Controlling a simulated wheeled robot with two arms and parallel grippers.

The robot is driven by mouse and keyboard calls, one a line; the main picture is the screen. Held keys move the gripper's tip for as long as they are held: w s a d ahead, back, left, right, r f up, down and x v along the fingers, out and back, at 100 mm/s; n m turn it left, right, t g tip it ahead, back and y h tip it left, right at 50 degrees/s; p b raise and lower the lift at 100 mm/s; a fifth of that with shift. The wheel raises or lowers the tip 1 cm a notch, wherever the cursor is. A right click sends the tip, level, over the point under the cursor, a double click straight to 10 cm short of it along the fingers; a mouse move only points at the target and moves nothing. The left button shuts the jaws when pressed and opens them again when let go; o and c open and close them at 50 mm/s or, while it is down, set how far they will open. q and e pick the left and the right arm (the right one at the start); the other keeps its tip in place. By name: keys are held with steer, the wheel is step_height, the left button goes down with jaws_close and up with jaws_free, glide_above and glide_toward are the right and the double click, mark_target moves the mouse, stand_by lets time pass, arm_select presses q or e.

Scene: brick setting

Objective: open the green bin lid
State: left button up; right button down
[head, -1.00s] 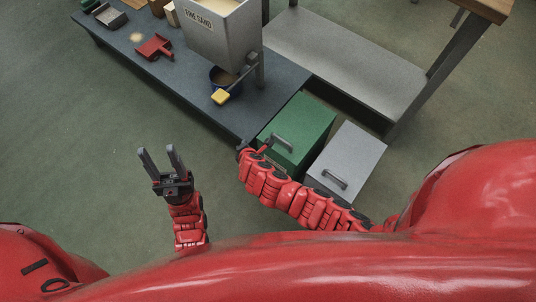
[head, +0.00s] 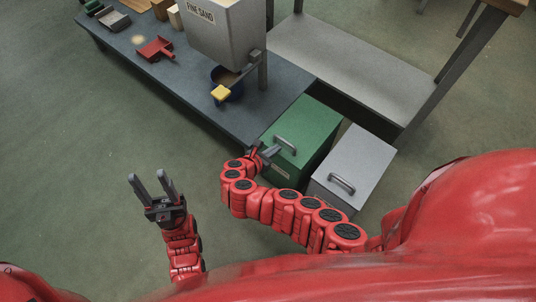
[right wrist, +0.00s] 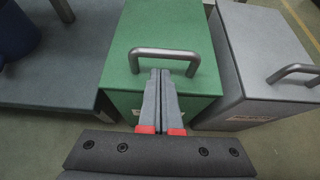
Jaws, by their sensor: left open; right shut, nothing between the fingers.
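The green bin (head: 304,132) stands on the floor at the end of the low grey bench, with its lid down and a grey bar handle (head: 286,145) on top. In the right wrist view the green lid (right wrist: 170,25) fills the middle, with its handle (right wrist: 164,54) across it. My right gripper (head: 272,153) is at the near edge of the green bin; in the right wrist view its fingers (right wrist: 161,72) are shut and empty, tips just in front of the handle. Whether they touch it I cannot tell. My left gripper (head: 151,179) is open and empty over bare floor.
A grey bin (head: 355,160) with a similar handle stands right of the green one. A grey shelf (head: 345,65) stands behind. Floor at left is clear.

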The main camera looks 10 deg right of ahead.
steer(key=shift+x, duration=1.55)
steer(key=shift+r, duration=0.1)
